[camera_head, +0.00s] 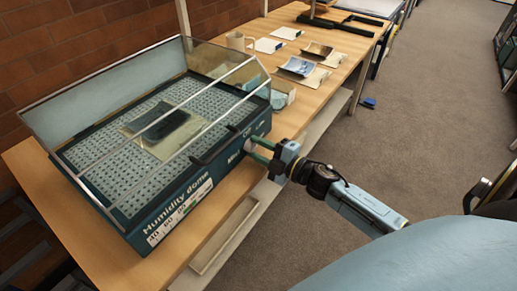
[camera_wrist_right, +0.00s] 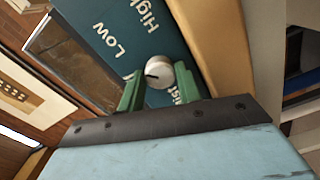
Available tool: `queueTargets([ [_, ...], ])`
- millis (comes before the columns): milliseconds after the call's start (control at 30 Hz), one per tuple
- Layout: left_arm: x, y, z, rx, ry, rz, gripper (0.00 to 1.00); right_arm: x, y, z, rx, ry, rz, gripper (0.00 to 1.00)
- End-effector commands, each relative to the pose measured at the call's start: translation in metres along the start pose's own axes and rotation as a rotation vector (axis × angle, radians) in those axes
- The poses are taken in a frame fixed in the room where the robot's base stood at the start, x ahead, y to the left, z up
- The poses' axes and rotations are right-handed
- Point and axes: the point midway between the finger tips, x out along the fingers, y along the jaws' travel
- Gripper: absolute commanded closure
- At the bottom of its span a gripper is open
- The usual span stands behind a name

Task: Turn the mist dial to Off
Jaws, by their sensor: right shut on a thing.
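The mist dial (camera_wrist_right: 158,76) is a pale round knob with a dark pointer mark on the teal front panel of the humidity dome (camera_head: 150,225). In the wrist view the mark points left in the picture, toward the left finger. The words Low and High show above the knob. Part of the Mist label is hidden by the right finger, and I cannot read an Off label there. My right gripper (camera_head: 257,152) reaches the panel from the right; its green fingers (camera_wrist_right: 160,84) are shut on the knob from both sides. My left gripper is not in view.
The dome's clear lid (camera_head: 105,88) stands raised, with a dark sheet (camera_head: 160,122) on the mesh inside. The carpeted floor (camera_head: 420,110) to the right is mostly clear.

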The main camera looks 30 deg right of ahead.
Motion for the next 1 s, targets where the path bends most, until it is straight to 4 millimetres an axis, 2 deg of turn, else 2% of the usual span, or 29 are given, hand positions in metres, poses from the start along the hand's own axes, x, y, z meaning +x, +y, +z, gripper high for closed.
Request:
queueTargets([
  [433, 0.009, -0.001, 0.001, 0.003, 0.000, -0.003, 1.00, 0.000, -0.001, 0.000, -0.422, 0.000, 0.000, 0.89],
  [767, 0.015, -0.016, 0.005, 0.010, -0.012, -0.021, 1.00, 0.000, 0.000, 0.000, -0.667, -0.001, -0.001, 0.89],
  [1000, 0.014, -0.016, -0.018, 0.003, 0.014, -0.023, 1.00, 0.000, 0.000, 0.000, -0.766, 0.000, -0.001, 0.89],
])
